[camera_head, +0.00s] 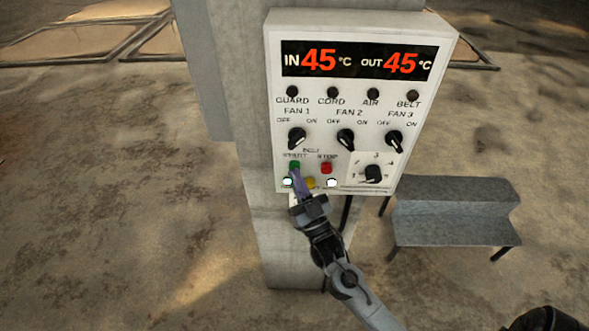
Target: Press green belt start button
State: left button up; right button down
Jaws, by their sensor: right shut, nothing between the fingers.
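The green belt start button (294,166) sits at the lower left of the white control panel (440,50), under the label START. The red stop button (326,168) is to its right. My right gripper (296,178) is shut and empty. Its fingertips point up at the panel, just below the green button and overlapping its lower edge in the picture. I cannot tell whether they touch it. The fingers partly hide the row of small lamps below. My left gripper is not in view.
The panel is fixed to a grey column (240,130). It has a red display reading 45 and 45, three black fan knobs (345,140) and a lower dial (373,174). A grey metal trough on legs (450,215) stands at the right. The floor at the left is clear.

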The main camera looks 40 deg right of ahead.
dwell(0.6)
jog(key=shift+s+a, duration=0.6)
jog(key=shift+p, duration=0.3)
jog(key=shift+s+a+p, duration=0.6)
jog(key=shift+s+a, duration=1.15)
jog(key=shift+s, duration=0.05)
